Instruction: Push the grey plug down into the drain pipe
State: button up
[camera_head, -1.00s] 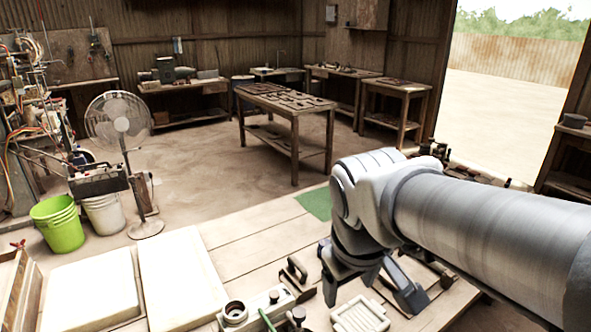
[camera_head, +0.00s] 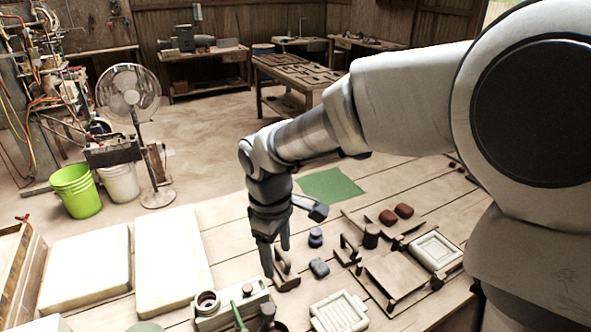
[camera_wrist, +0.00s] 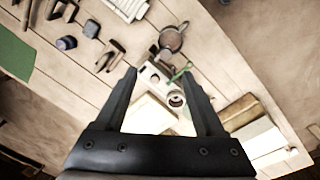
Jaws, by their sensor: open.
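A pale block (camera_head: 232,312) stands at the front of the bench with a round, dark-mouthed pipe opening (camera_head: 207,301) at its left end. It also shows in the wrist view (camera_wrist: 150,73), with the round opening (camera_wrist: 177,99) between my fingers. A small grey knob (camera_head: 247,290) sits on the block, right of the opening; it looks like the plug, but I cannot be sure. My gripper (camera_head: 276,263) points down, open and empty, above and behind the block's right end. In the wrist view its two fingers (camera_wrist: 160,76) stand wide apart.
A green tool (camera_head: 239,315) leans at the block, beside a dark-handled round piece (camera_head: 267,313). A wooden-handled float (camera_head: 284,278) lies close by my fingers. White slabs (camera_head: 168,262) lie left. A ribbed tile (camera_head: 340,312) and a wooden press (camera_head: 395,275) stand right.

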jog(key=a+f+n, duration=0.2)
jog(key=a, duration=0.1)
send_near(269, 309)
jog(key=shift+g, duration=0.4)
jog(key=f, duration=0.8)
jog(key=shift+w+d+f, duration=0.1)
jog(key=shift+w+f, duration=0.15)
jog(key=shift+w, duration=0.15)
jog(key=shift+c, duration=0.2)
grip_shut()
jog(key=shift+b, duration=0.3)
